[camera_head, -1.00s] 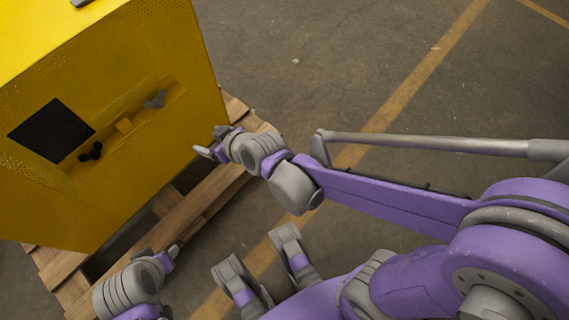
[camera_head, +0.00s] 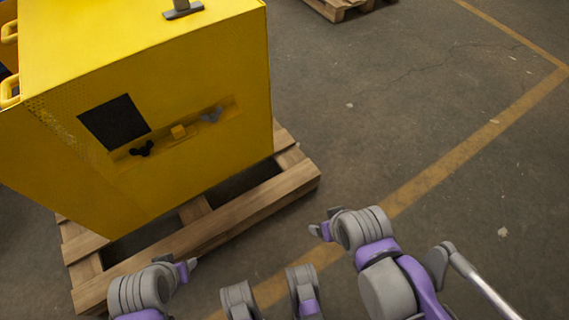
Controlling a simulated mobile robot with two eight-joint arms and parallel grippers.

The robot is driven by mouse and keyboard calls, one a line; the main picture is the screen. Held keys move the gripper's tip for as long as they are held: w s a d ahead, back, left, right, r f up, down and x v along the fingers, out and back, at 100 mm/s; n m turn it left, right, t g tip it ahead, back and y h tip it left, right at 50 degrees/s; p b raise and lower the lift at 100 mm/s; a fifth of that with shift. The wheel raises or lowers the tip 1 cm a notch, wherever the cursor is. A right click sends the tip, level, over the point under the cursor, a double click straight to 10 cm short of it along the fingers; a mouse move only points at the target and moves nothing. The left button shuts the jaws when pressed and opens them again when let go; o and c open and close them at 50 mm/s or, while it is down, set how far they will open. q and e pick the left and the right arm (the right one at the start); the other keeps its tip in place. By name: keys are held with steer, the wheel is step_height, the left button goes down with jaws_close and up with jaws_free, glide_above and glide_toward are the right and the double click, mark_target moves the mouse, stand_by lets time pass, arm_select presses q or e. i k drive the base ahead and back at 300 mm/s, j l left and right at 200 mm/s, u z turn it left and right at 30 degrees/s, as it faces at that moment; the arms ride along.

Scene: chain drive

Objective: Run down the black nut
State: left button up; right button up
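The black nut (camera_head: 143,149), a dark winged shape, sits in a shallow slot on the front of the yellow machine (camera_head: 220,75). A similar grey winged nut (camera_head: 211,115) sits at the slot's right end, with a small yellow block (camera_head: 178,131) between them. My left gripper (camera_head: 190,266) is low in the view, below the machine and apart from the nut. My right gripper (camera_head: 322,228) is over the floor, right of the pallet and well away from the machine. Both grippers look empty, but their finger gaps are too small to judge.
The machine stands on a wooden pallet (camera_head: 245,208) that juts out in front. A grey bracket (camera_head: 183,10) is on its top. Another pallet (camera_head: 338,8) lies at the back. The floor at right is clear.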

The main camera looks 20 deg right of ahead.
mark_target(145, 151)
steer(key=i+j, duration=0.1)
steer(key=j, duration=0.3)
steer(key=i+j+u, duration=0.1)
steer(key=j, duration=0.3)
steer(key=i+j, duration=0.1)
steer(key=j, duration=0.3)
steer(key=i+j+u, duration=0.1)
steer(key=j, duration=0.3)
